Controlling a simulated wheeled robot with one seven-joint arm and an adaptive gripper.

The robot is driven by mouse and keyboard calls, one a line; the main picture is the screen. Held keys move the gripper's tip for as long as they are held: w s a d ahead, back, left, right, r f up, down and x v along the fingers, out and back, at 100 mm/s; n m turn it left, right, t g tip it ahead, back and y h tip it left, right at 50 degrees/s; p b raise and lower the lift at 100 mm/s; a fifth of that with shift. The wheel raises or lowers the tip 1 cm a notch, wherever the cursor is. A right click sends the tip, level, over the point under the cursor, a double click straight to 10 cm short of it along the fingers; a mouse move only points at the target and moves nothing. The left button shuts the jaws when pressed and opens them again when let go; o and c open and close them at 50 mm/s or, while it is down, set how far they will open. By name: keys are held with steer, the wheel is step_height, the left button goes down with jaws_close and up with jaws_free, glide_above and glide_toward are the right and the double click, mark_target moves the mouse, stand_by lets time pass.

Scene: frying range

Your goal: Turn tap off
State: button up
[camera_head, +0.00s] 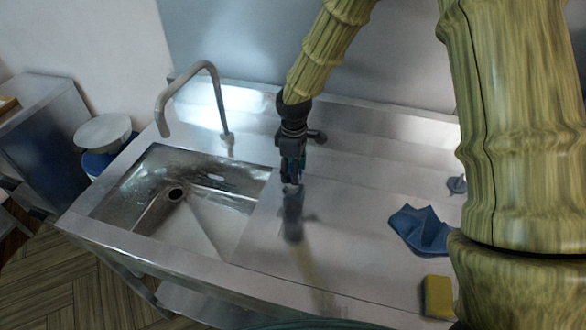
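The tap (217,97) is a tall grey gooseneck pipe at the back edge of the steel counter. Its spout curves left over the back of the sink (200,236). No stream of water can be made out below the spout. I cannot pick out a handle for certain; it may be small or hidden. My gripper (291,184) is dark and points down over the counter, right of the tap and the sink, apart from both. Its fingertips look close together, but the gap is too small to judge. Nothing can be seen held in it.
A blue cloth (422,229) and a yellow sponge (438,297) lie on the counter's right part. A small grey object (457,185) is near the cloth. A round-topped bin (103,133) stands left of the counter. The counter between sink and cloth is clear.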

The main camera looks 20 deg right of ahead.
steer(key=o, duration=0.4)
steer(key=shift+c, duration=0.2)
step_height(320, 180, up, 12)
stand_by(0.5)
steer(key=shift+w, duration=0.1)
